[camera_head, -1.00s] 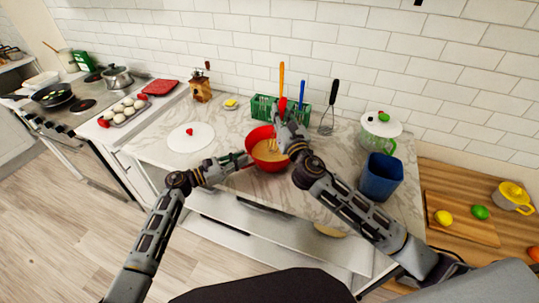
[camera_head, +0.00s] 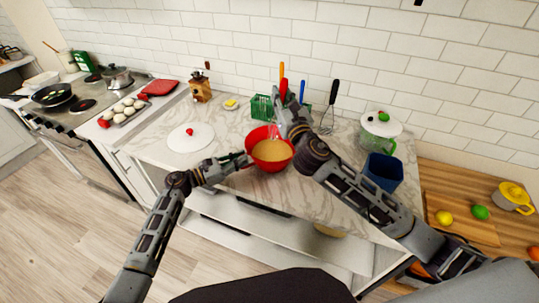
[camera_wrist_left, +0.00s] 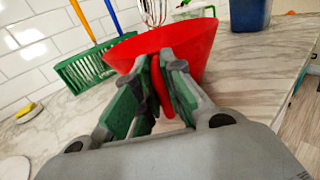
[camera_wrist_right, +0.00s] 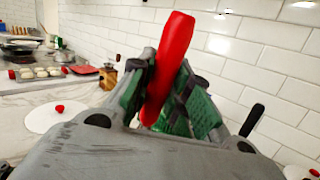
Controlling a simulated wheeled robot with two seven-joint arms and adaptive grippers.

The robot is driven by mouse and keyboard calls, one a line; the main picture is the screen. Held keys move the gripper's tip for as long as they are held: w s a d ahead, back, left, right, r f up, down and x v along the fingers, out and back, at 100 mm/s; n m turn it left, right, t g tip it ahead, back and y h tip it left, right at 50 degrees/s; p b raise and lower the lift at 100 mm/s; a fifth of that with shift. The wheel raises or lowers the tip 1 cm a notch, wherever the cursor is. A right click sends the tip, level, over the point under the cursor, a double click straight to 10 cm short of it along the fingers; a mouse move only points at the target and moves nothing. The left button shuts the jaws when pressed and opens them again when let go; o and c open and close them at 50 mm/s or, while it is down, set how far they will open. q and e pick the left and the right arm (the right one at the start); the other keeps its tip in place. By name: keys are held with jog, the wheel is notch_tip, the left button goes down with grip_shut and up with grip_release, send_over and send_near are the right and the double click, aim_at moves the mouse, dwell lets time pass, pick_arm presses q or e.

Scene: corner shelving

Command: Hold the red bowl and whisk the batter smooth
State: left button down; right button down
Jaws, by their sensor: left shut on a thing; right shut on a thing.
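The red bowl (camera_head: 290,160) sits on the marble counter with tan batter (camera_head: 270,150) in it. My left gripper (camera_head: 245,158) is shut on the bowl's near-left rim; the red bowl wall (camera_wrist_left: 195,50) shows between its fingers (camera_wrist_left: 163,85) in the left wrist view. My right gripper (camera_head: 280,108) is above the far side of the bowl, shut on an upright red handle (camera_head: 283,87). That red handle (camera_wrist_right: 168,65) is slightly tilted between the fingers (camera_wrist_right: 160,95) in the right wrist view. Faint whisk wires (camera_head: 274,130) show below the gripper, near the bowl's far rim.
A blue container (camera_head: 383,172) and a lidded pot (camera_head: 380,130) are right. The counter's front is clear.

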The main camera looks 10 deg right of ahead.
aim_at(283, 91)
jog(key=shift+r, duration=1.5)
pick_arm(q)
jog(key=c, duration=1.4)
grip_release()
jog(key=shift+c, duration=0.2)
jog(key=shift+s+a, duration=0.1)
jog(key=shift+a, duration=0.05)
jog(key=v, duration=1.1)
jog(key=shift+a, duration=0.35)
jog(key=shift+s, duration=0.15)
pick_arm(e)
jog(key=shift+f, duration=0.1)
